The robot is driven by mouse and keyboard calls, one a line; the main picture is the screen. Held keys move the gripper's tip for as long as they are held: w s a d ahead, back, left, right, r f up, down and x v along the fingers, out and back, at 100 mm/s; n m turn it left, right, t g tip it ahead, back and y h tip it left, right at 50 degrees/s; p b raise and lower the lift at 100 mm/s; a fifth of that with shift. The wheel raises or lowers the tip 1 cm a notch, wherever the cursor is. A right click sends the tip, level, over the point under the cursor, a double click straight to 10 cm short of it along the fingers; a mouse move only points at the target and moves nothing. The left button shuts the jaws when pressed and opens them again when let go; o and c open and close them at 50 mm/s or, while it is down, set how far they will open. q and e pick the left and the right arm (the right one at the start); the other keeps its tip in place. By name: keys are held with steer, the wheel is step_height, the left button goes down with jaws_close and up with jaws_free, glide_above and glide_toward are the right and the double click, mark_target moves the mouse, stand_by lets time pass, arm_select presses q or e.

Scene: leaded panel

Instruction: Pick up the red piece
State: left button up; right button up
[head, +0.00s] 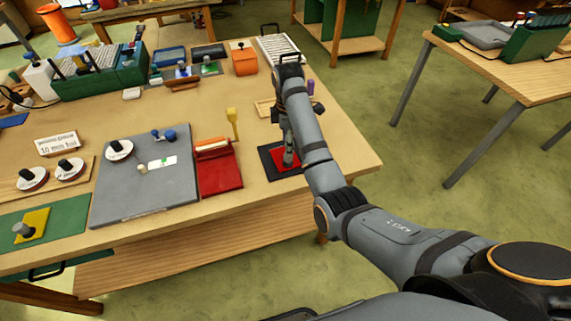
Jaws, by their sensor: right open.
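The red piece (280,161) is a flat red plate lying on a dark mat (269,174) near the right front of the workbench. My right gripper (288,148) points down over it, with my arm coming in from the right. The gripper is open, with its fingertips at or close to a grey upright part on the red piece. I cannot tell whether they touch it. My arm and gripper hide the right side of the piece and mat. My left gripper is not in view.
A red box (220,174) stands left of the mat, with a yellow-handled tool (233,124) behind it. A grey board (150,190) holds small items. A yellow piece (34,222) with a grey knob sits on a green mat (70,217). The bench's right front corner is clear.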

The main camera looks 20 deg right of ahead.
steer(key=shift+f, duration=0.15)
steer(key=f, duration=0.5)
steer(key=shift+s+b, duration=0.25)
steer(key=shift+b, duration=0.05)
jaws_close()
